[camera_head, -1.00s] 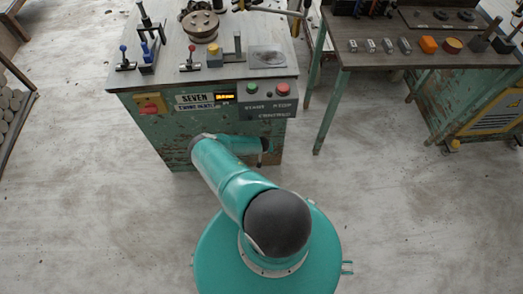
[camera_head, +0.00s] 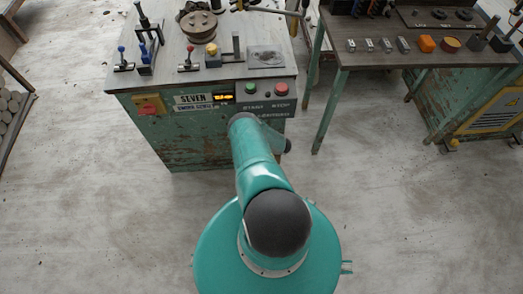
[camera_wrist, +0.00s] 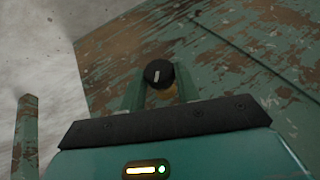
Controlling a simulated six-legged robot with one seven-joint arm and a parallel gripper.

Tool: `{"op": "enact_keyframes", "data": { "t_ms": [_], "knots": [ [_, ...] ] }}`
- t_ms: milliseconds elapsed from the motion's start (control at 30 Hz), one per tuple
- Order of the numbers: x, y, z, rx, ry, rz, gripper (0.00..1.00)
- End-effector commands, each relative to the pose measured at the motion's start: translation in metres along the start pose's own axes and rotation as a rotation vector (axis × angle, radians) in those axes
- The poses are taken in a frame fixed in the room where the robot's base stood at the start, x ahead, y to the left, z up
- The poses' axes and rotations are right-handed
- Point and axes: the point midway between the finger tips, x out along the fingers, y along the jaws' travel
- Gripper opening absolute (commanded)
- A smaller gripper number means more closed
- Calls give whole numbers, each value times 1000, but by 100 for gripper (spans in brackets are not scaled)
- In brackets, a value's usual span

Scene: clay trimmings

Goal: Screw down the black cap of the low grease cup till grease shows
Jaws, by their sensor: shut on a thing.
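The black cap (camera_wrist: 158,72) of the low grease cup shows in the wrist view, round, with a white line on its top that stands nearly upright in the picture. A yellowish brass part of the grease cup (camera_wrist: 170,92) shows just below it. My gripper (camera_wrist: 159,84) is shut on the cap, one green finger on each side. I cannot make out any grease around the cap. In the head view my arm hides the cup and the gripper, low in front of the green machine cabinet (camera_head: 190,145).
The worn green panel (camera_wrist: 240,60) fills the right of the wrist view. On the cabinet front are a green button (camera_head: 251,88), a red button (camera_head: 281,89) and a red-and-yellow switch (camera_head: 149,104). A second table (camera_head: 400,60) stands at right. The concrete floor around my base is clear.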

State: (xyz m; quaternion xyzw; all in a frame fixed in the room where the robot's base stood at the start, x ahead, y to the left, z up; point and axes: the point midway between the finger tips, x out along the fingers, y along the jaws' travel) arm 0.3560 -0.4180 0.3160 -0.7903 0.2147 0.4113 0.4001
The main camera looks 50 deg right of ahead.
Motion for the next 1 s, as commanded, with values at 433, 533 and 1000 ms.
{"op": "enact_keyframes", "data": {
  "t_ms": [433,533,1000],
  "knots": [
    [0,5,-2,98,5,-236,9],
    [0,5,-1,108,4,-263,9],
    [1,5,-1,120,0,-296,9]
  ]
}}
